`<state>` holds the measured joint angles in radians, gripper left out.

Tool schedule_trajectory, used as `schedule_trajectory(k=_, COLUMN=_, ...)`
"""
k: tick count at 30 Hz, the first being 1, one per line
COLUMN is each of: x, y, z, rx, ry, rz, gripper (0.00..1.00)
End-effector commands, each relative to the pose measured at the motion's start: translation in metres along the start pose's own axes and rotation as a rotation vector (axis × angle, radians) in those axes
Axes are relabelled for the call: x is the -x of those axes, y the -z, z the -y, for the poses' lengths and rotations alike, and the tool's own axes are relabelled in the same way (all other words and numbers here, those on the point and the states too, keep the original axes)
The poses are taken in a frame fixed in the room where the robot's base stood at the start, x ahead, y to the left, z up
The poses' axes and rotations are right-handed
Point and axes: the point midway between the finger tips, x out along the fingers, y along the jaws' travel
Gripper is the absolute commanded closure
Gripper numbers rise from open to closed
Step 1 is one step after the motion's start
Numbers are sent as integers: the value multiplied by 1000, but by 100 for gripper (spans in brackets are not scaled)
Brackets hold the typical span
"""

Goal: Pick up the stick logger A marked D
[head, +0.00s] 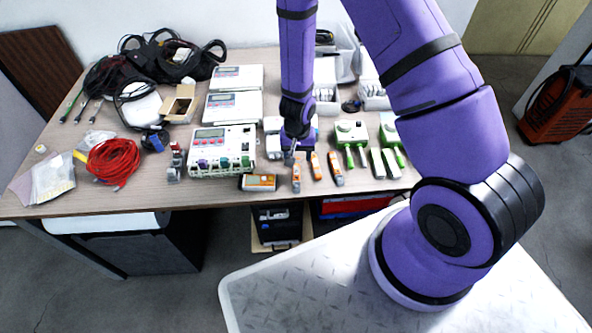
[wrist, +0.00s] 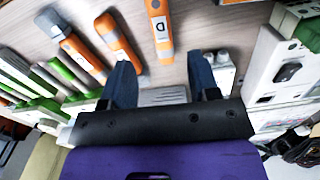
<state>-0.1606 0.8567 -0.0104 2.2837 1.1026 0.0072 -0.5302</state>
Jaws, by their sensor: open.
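The stick logger marked D (wrist: 160,28) is orange with grey ends and a white label bearing a dark D. It lies on the table, at the top middle of the wrist view. In the head view it appears to be the leftmost of three orange sticks (head: 296,173), close to my gripper (head: 291,157). In the wrist view my gripper (wrist: 162,75) is open and empty. Its two dark fingers sit to either side of the line of the stick, and the stick's near end points at the gap. I cannot tell the height between them.
Two more orange sticks (wrist: 118,38) (wrist: 80,48) lie beside it, with green-and-grey sticks (wrist: 45,75) beyond. A white box with ports (head: 222,150) and an orange-and-white device (head: 259,182) lie left in the head view. The table's front edge is close by.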

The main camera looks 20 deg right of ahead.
Motion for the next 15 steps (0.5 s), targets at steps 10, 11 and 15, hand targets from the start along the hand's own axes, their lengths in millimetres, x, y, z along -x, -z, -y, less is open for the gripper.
schedule_trajectory(k=10, x=-15, y=0, z=1, rx=-1, ry=3, rz=0, gripper=45)
schedule_trajectory(k=11, x=-17, y=0, z=1, rx=-1, ry=3, rz=0, gripper=45)
schedule_trajectory(k=15, x=-30, y=-1, z=1, rx=-5, ry=2, rz=2, gripper=45)
